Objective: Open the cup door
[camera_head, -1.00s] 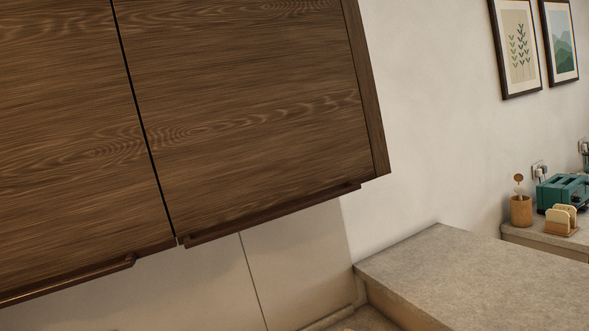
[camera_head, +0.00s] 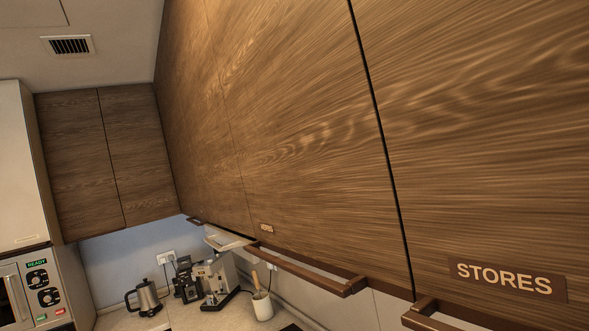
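A row of brown wooden wall cupboards runs along the right and top of the view. The nearest door (camera_head: 490,130) carries a "STORES" label (camera_head: 510,279), with part of its dark handle (camera_head: 430,314) at the bottom edge. The door to its left (camera_head: 300,130) has a long bar handle (camera_head: 306,270) along its lower edge and a small label (camera_head: 267,228), too small to read. The doors in view look shut. No label reading "cup" can be made out. My gripper is not in view.
A counter (camera_head: 130,322) below holds a kettle (camera_head: 146,299), a coffee machine (camera_head: 217,279) and a white utensil pot (camera_head: 262,306). A microwave (camera_head: 40,290) stands at left. More cupboards (camera_head: 105,160) hang on the back wall. A flap-like pale thing (camera_head: 226,238) shows under the cupboards.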

